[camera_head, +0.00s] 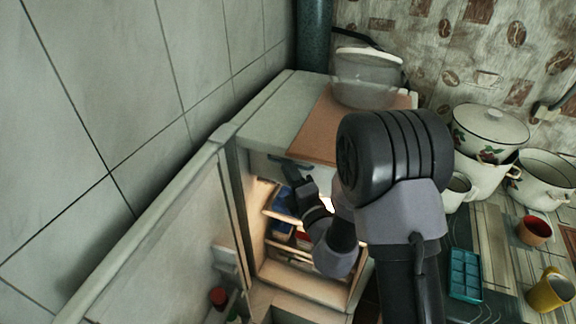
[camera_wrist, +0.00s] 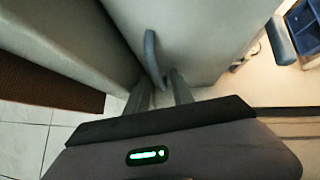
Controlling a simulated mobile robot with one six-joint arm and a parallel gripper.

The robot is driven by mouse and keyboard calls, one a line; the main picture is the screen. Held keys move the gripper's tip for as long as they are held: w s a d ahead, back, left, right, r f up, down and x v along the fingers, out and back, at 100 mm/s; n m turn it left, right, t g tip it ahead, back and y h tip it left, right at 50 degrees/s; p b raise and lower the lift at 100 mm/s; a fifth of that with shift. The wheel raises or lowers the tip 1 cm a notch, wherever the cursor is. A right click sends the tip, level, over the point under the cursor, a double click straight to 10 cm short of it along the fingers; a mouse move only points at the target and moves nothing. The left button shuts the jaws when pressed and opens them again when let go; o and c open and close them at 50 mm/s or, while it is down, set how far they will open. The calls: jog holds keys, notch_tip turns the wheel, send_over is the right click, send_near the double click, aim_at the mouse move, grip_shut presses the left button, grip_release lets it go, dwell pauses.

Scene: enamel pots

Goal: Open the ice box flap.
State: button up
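The ice box flap (camera_wrist: 195,35) is a pale panel with a curved grey handle (camera_wrist: 152,55) in the wrist view. In the head view, the flap (camera_head: 261,163) shows at the top of the open fridge, just under its top edge, and looks closed. My gripper (camera_wrist: 161,80) is open, with its two fingers apart and the lower end of the handle between their tips. I cannot tell whether either finger touches it. In the head view my gripper (camera_head: 290,180) is in front of the flap, and my arm hides the right part of the fridge.
The fridge door (camera_head: 165,250) stands wide open on the left. Lit shelves below the flap hold a blue container (camera_head: 283,203). A brown board (camera_head: 318,125) and a clear pot (camera_head: 366,78) are on the fridge top. Enamel pots (camera_head: 490,135) and mugs stand on the right.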

grip_shut()
dwell(1.2)
